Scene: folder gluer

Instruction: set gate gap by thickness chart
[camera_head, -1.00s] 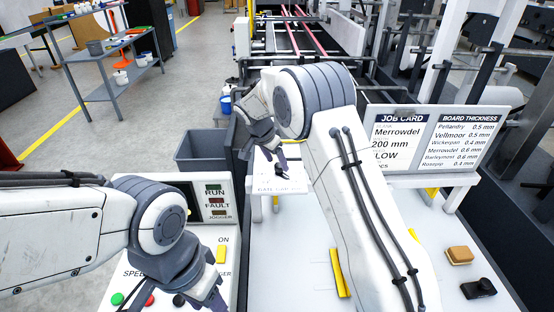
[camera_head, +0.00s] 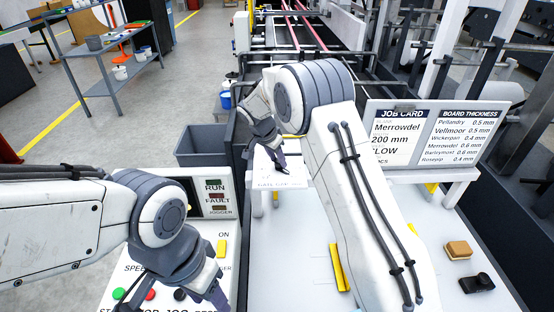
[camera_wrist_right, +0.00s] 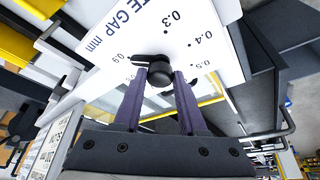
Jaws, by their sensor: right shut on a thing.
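The gate gap plate (camera_head: 270,180) is a white panel at the centre. It also shows in the right wrist view (camera_wrist_right: 206,15), with printed marks including 0.3, 0.4, 0.5 and 0.9. My right gripper (camera_head: 280,169) is over it, its fingers (camera_wrist_right: 160,95) shut on the black round knob (camera_wrist_right: 158,76). A dark pointer sticks out left towards 0.9; its exact reading is unclear. The job card (camera_head: 394,135) reads Merrowdel, 200 mm. The board thickness chart (camera_head: 462,138) lists Merrowdel 0.6 mm. My left gripper (camera_head: 217,297) hangs over the control panel; its fingers are partly hidden.
The control panel (camera_head: 216,238) has RUN, FAULT and JOGGER lamps, a yellow switch, and green, red and black buttons. A tan block (camera_head: 458,250) and a black object (camera_head: 477,283) lie on the white table at right. A grey bin (camera_head: 203,145) stands behind the panel.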

